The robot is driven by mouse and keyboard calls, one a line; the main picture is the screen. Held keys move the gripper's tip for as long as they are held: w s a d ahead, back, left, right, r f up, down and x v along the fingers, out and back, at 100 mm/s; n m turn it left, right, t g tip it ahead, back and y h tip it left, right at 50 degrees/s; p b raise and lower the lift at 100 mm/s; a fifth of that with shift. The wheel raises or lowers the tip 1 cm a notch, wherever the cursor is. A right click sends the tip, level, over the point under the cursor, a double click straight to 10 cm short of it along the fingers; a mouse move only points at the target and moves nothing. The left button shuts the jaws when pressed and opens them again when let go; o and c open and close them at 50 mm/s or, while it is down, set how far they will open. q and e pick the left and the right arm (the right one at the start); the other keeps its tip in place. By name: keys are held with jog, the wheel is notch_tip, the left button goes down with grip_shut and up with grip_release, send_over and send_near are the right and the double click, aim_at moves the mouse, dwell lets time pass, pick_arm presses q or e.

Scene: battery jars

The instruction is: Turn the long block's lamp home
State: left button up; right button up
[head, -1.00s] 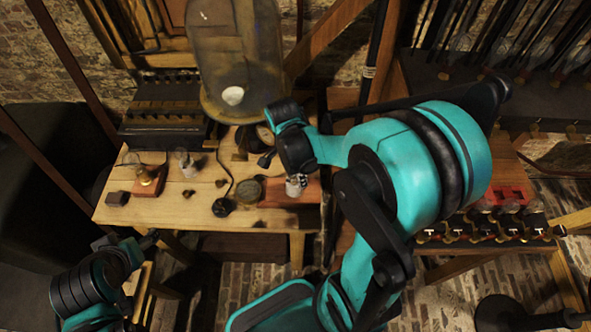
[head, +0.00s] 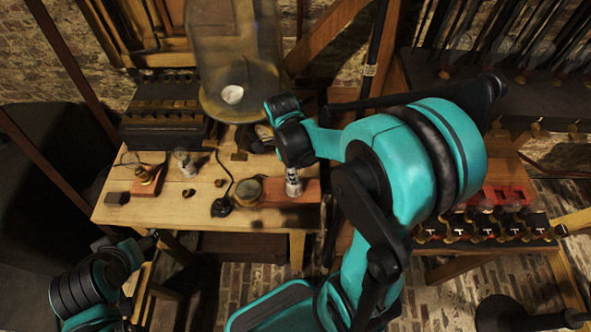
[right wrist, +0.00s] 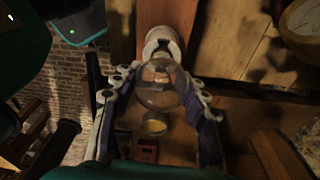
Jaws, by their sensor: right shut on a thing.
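The long reddish-brown block (head: 309,189) lies on the right part of the wooden table. My right gripper (head: 293,186) is over this block in the head view, its fingers small and partly hidden by my wrist. In the right wrist view, my right gripper (right wrist: 160,88) is shut on the lamp, a clear glass bulb (right wrist: 158,98) between its two fingers. A pale cylindrical collar (right wrist: 162,42) shows beyond the bulb, against the reddish block (right wrist: 165,13). How far the lamp is turned cannot be told. My left gripper (head: 150,241) is at the lower left, away from the table, its fingers unclear.
A round brass-rimmed piece (head: 249,190) sits by the block's left end. A small block with a brass fitting (head: 148,180), a glass piece (head: 185,163) and a black knob (head: 222,207) stand further left. The table's front edge is clear.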

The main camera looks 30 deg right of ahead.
jog(key=m, duration=0.5)
jog(key=shift+s+a+m+y, duration=0.1)
jog(key=shift+m+y, duration=0.2)
jog(key=o, duration=1.1)
jog(key=shift+c, duration=0.2)
